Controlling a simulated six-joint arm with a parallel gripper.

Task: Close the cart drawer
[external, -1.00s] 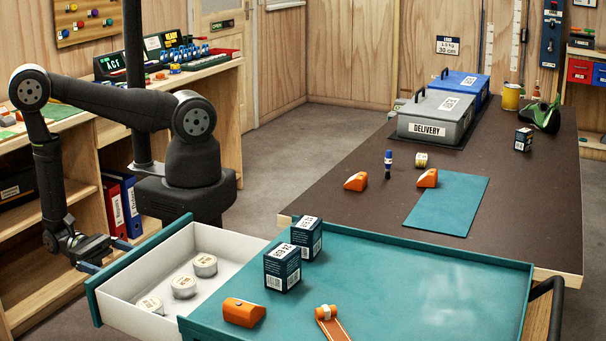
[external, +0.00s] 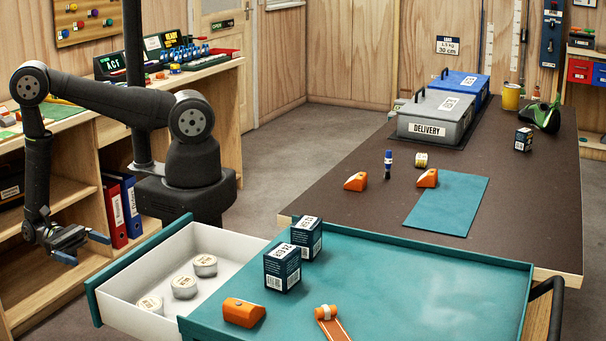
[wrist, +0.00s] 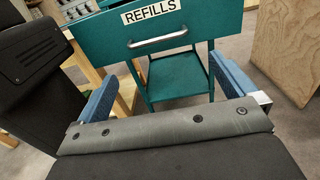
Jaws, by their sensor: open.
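The cart drawer (external: 138,254) is pulled out to the left of the teal cart (external: 400,285). It has a teal front and white inside walls, and holds three round pale tins (external: 184,287). In the wrist view the drawer front (wrist: 195,25) faces my gripper, with a REFILLS label and a metal bar handle (wrist: 158,38). My gripper (external: 82,248) is open and empty, just left of the drawer front and apart from it. Its two blue fingers show in the wrist view (wrist: 166,82), with the handle above and between them.
Two dark boxes (external: 282,268), an orange piece (external: 243,312) and an orange strap item (external: 328,318) lie on the cart top. A shelf with binders (external: 113,212) stands behind my gripper. A brown table (external: 330,215) adjoins the cart.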

